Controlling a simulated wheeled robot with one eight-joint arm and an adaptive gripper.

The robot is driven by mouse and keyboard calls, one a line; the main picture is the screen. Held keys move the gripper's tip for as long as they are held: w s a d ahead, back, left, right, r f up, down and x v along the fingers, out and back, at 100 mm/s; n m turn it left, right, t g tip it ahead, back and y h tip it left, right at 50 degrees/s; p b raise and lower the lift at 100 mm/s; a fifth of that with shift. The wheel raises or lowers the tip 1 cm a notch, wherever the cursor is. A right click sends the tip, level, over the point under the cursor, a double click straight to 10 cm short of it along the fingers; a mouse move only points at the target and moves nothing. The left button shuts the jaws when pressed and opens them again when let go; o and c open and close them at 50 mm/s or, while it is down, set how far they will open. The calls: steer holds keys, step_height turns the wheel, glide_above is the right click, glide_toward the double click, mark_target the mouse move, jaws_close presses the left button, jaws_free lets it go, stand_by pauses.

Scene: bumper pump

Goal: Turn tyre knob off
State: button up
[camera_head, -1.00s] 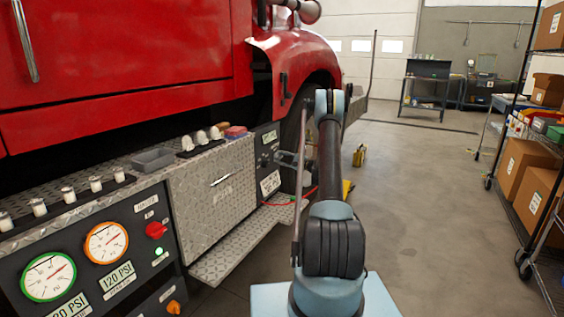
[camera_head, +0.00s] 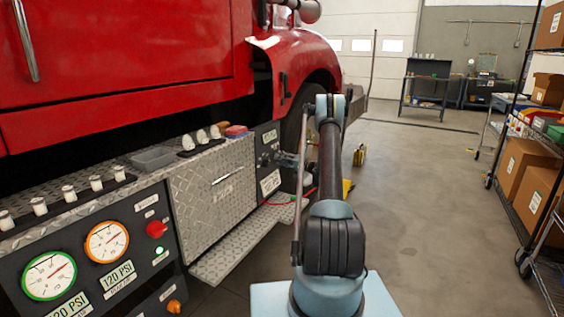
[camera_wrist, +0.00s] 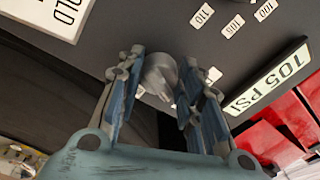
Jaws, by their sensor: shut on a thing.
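The tyre knob (camera_wrist: 158,72) is a grey round knob on a dark panel (camera_wrist: 150,22), seen upside down in the wrist view. My gripper (camera_wrist: 162,76) has its blue-grey fingers on either side of the knob and is shut on it. A 105 PSI plate (camera_wrist: 268,80) is at the right. In the head view, my gripper (camera_head: 277,159) is at the panel by the wheel, and the knob is mostly hidden and small.
The red truck (camera_head: 130,70) fills the left. A diamond-plate box (camera_head: 215,190) and step (camera_head: 240,245) stand left of my arm. A gauge panel (camera_head: 145,270) is nearer. Open floor (camera_head: 420,230) lies to the right, before a shelf rack with boxes (camera_head: 520,165).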

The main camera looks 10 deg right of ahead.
steer(key=shift+w+a+f+n, duration=0.1)
steer(key=shift+n, duration=2.2)
steer(key=o, duration=1.1)
steer(key=shift+c, duration=0.2)
steer(key=shift+d, duration=0.2)
steer(key=v, duration=1.1)
steer(key=shift+d, duration=0.4)
steer(key=shift+f, duration=0.1)
